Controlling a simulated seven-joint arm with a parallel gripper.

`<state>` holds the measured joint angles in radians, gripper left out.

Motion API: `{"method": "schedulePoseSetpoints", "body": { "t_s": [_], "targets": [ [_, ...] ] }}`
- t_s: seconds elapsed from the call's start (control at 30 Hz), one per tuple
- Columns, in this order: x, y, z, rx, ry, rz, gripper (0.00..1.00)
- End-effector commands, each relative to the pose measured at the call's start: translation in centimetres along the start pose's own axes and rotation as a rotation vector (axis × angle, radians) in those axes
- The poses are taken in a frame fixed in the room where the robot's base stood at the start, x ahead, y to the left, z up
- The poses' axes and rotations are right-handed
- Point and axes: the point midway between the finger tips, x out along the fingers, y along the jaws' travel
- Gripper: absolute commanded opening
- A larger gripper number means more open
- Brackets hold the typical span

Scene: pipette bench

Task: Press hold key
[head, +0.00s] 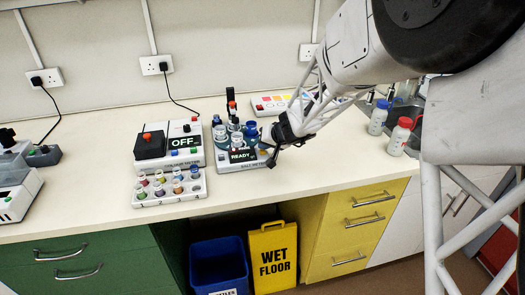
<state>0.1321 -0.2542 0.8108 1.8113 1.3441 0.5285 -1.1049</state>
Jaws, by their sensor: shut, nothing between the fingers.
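The meter on the right, lettered what looks like SALT METER (232,168), shows READY on its small dark display (243,155). It carries several clear jars with blue parts. My gripper (271,161) is shut and empty, pointing down at the right front corner of this meter, close beside the display. I cannot tell whether its tips touch the meter. No key marked hold can be read; the gripper may cover part of the meter's keys. A second meter (142,165) to the left shows OFF (184,142) and has small coloured keys below its display.
A white rack (140,200) of several coloured-capped vials stands in front of the left meter. A panel with coloured squares (268,106) lies behind my gripper. A blue-capped bottle (378,118) and a red-capped bottle (398,140) stand right. The bench front (310,180) is clear.

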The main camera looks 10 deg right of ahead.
Motion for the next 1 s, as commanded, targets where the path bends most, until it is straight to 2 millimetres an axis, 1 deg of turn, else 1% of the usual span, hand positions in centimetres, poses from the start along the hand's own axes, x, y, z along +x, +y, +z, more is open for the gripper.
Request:
{"method": "schedulePoseSetpoints", "body": {
  "t_s": [0.63,1.0],
  "targets": [
    [0.21,0.15,0.15,0.0,0.0,0.0,0.0],
    [-0.54,-0.39,-0.38,0.0,0.0,0.0,0.0]
  ]
}}
